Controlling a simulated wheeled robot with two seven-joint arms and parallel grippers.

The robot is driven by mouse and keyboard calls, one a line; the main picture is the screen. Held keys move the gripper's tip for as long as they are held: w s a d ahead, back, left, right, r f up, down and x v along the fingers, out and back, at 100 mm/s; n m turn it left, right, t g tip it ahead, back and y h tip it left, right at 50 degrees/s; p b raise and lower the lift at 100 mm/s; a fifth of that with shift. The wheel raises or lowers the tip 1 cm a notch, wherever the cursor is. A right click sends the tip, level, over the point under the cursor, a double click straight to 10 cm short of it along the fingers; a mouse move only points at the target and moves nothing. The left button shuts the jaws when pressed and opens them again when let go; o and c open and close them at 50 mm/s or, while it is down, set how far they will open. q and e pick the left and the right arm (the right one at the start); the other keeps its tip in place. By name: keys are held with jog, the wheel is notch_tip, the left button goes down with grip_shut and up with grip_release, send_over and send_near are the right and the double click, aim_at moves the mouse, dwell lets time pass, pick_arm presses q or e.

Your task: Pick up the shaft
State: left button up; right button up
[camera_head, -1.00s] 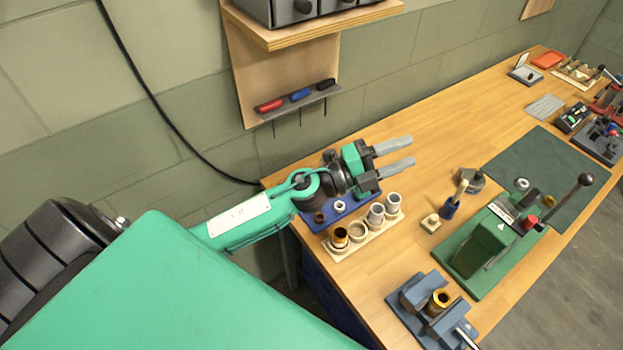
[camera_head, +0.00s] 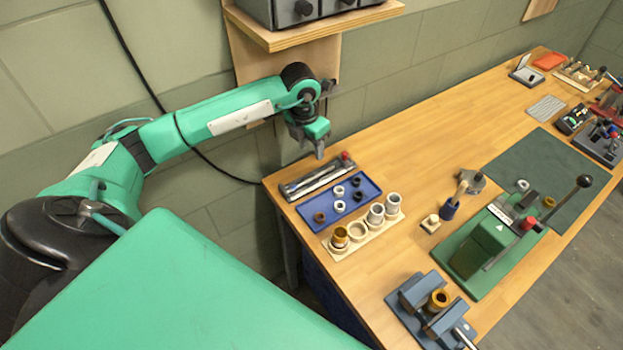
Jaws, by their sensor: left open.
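A dark holder (camera_head: 290,190) lies at the back left corner of the workbench. A long grey metal bar that looks like the shaft (camera_head: 318,178) lies along it; I cannot tell its ends clearly. My left gripper (camera_head: 319,152) points down just above and behind the holder, apart from the bar as far as I can see. Its fingers show nearly edge-on, with nothing between them. It is open. My right gripper is not in view.
A blue tray (camera_head: 352,208) with several small rings lies in front of the holder. A pale rack (camera_head: 357,240) holds several bushings. A blue vise (camera_head: 415,290) and a green press (camera_head: 475,262) stand further right. A wooden shelf (camera_head: 310,28) juts out above.

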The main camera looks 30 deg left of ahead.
pick_arm(q)
jog(key=b, duration=0.5)
send_over(311, 178)
jog(key=f, duration=0.8)
jog(key=shift+s+d+f, duration=0.25)
jog(key=shift+s, duration=0.1)
jog(key=f, duration=0.1)
jog(key=f+b, duration=0.1)
jog(key=f, duration=0.1)
jog(key=f+b, duration=0.1)
jog(key=f, duration=0.1)
jog(key=shift+w+a+f, duration=0.1)
jog(key=shift+w+a, duration=0.15)
jog(key=shift+a, duration=0.1)
grip_shut()
